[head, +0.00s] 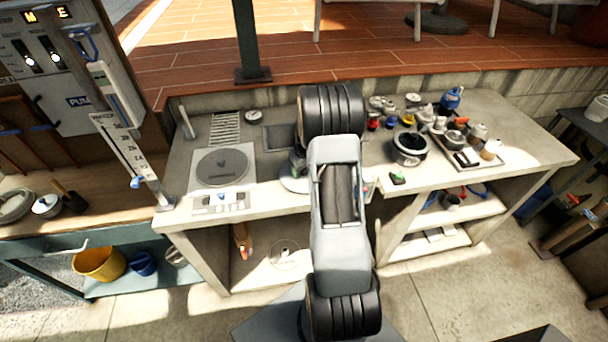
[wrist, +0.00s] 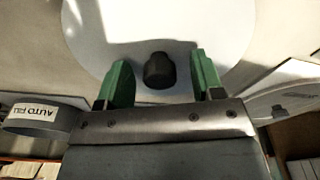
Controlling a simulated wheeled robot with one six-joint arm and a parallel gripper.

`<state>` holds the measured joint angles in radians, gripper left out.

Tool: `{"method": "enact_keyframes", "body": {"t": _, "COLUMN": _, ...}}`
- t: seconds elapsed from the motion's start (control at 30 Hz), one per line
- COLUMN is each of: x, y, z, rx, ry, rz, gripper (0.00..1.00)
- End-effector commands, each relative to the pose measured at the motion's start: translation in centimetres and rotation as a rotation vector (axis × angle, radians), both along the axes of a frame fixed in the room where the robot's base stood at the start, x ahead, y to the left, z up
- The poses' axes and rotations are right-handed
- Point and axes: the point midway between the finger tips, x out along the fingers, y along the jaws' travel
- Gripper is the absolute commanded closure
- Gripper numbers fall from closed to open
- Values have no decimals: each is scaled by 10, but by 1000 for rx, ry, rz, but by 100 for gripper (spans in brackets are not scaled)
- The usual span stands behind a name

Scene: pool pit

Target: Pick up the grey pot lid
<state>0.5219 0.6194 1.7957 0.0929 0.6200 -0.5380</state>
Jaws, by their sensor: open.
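The grey pot lid (wrist: 150,30) is a pale, flat disc with a black knob (wrist: 159,70) in the wrist view. The knob sits between the two green fingers of my gripper (wrist: 161,72), with a gap on each side. My gripper is open and holds nothing. In the head view a pale disc, likely this lid (head: 292,184), lies near the counter's front edge, mostly hidden behind my arm. My gripper is also almost wholly hidden there.
A round hob plate (head: 222,167) is left of my arm on the counter (head: 375,185). A dark pot (head: 409,148) and a tray with small items stand to the right. Another disc with a knob (head: 285,254) lies on the shelf below. A labelled AUTO FILL part (wrist: 38,117) is near my gripper.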

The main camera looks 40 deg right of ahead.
Motion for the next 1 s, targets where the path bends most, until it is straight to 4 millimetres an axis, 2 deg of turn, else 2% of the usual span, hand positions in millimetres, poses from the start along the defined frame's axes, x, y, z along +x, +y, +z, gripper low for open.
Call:
{"method": "enact_keyframes", "body": {"t": 0.07, "x": 0, "y": 0, "z": 0, "rx": 0, "ry": 0, "rz": 0, "gripper": 42}}
{"method": "enact_keyframes", "body": {"t": 0.67, "x": 0, "y": 0, "z": 1, "rx": 0, "ry": 0, "rz": 0, "gripper": 99}}
{"method": "enact_keyframes", "body": {"t": 1.0, "x": 0, "y": 0, "z": 6, "rx": -1, "ry": -2, "rz": -1, "gripper": 100}}
